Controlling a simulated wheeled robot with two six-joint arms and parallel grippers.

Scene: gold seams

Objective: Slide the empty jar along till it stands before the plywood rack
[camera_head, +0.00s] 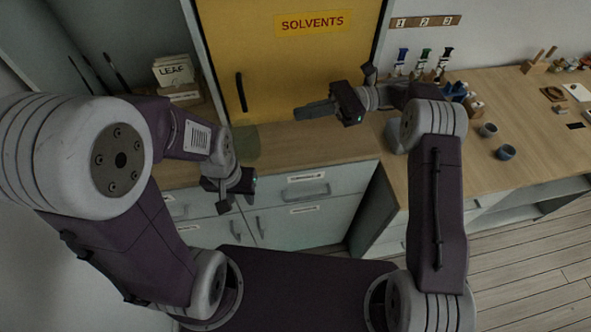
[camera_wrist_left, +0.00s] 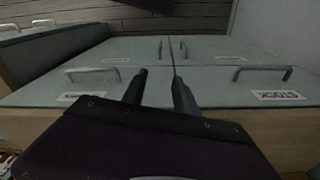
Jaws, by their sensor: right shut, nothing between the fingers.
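I cannot clearly pick out the empty jar. A rounded grey thing (camera_head: 394,134) on the counter, partly hidden behind my right arm, may be it, but I cannot tell. I cannot identify the plywood rack for sure either; a small wooden holder with upright tools (camera_head: 538,65) stands at the back right. My right gripper (camera_head: 313,110) is shut and empty in front of the yellow cabinet, pointing left. My left gripper (camera_head: 222,206) hangs in front of the drawers, empty; its fingers stand apart in the left wrist view (camera_wrist_left: 159,88).
A yellow SOLVENTS cabinet (camera_head: 290,62) stands behind the counter (camera_head: 325,138). Several colour-topped bottles (camera_head: 422,62) stand below a 1-2-3 strip (camera_head: 426,21). Two small grey cups (camera_head: 506,152) (camera_head: 488,130) sit on the right counter, which has free room (camera_head: 450,175). A LEAF box (camera_head: 173,70) is left.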

